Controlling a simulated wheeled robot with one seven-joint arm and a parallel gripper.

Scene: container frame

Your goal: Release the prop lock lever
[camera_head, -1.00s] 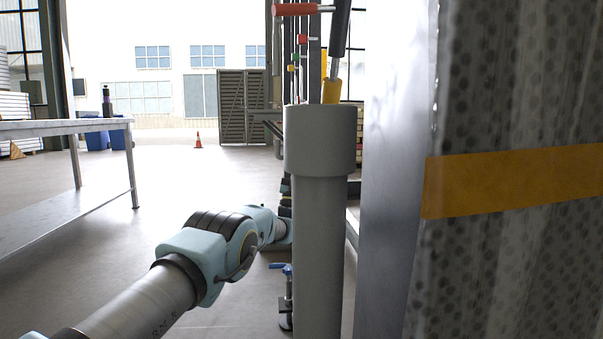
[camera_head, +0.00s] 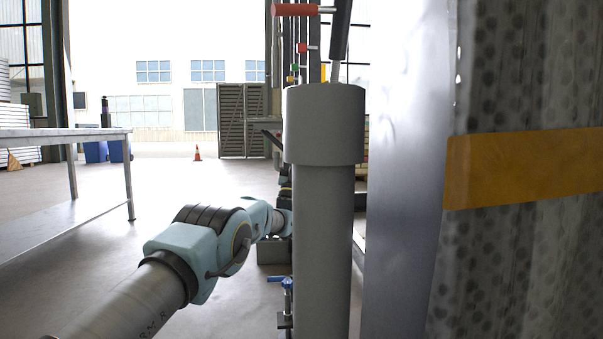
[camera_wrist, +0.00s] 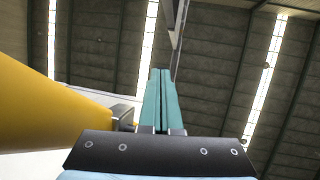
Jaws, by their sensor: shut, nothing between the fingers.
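In the head view a grey cylinder (camera_head: 323,125) stands upright in front of me. A red-handled lever (camera_head: 296,10) and a black-handled lever (camera_head: 340,28) show above it. A small blue-handled lever (camera_head: 280,280) is low beside it. I cannot tell which is the prop lock lever. My gripper is hidden behind the cylinder in the head view. In the wrist view my gripper (camera_wrist: 160,75) has its teal fingers shut and empty, pointing up. A thick yellow cylinder (camera_wrist: 50,115) lies to their left. A grey metal piece (camera_wrist: 174,25) shows beyond the fingertips, contact unclear.
A ribbed, dotted grey surface with an orange band (camera_head: 525,165) closes off the right side. A smooth grey panel (camera_head: 405,200) stands beside it. A metal table (camera_head: 70,133) is at the left. The floor between the table and my arm is clear.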

